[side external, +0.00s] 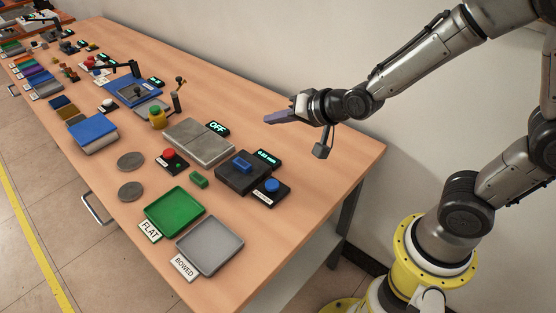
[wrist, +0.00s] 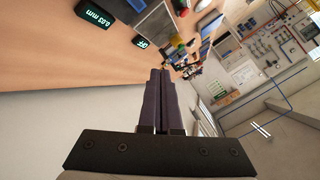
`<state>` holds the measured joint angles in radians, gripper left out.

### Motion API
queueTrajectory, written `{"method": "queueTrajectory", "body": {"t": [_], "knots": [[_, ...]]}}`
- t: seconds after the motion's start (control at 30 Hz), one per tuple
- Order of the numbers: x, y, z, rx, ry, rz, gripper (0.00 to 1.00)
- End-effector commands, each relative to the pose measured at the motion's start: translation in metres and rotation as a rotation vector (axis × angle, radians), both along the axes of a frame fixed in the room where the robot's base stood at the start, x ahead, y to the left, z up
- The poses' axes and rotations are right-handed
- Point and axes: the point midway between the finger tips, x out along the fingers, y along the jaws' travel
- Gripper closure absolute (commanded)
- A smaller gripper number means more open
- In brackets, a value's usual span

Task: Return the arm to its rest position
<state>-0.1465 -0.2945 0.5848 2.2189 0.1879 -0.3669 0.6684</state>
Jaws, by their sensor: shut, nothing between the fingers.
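My gripper (side external: 268,119) is at the end of my arm in the side external view, above the back right part of the table. Its two dark fingers lie side by side in the wrist view (wrist: 161,73), shut and empty. It is apart from everything on the table. The fingers point left, along the table's length. The metal plate with the "OFF" display (side external: 218,128) is to the left of and below my gripper.
The wooden table (side external: 340,150) is bare near its right corner. A dark gauge block with a blue piece (side external: 242,164), a green tray (side external: 174,210) and a grey tray (side external: 210,246) stand nearer. Several controls and tools are farther left. A wall is behind.

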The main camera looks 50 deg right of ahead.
Motion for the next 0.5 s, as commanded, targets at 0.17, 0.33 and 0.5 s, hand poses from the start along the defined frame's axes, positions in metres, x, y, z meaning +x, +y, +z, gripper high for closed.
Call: {"method": "queueTrajectory", "body": {"t": [0.17, 0.33, 0.5], "knots": [[-0.043, -0.020, 0.084, -0.102, -0.044, 0.062, 1.00], [-0.110, -0.032, 0.112, -0.271, 0.032, 0.170, 1.00], [-0.178, -0.040, 0.102, -0.434, 0.190, 0.309, 1.00]]}}
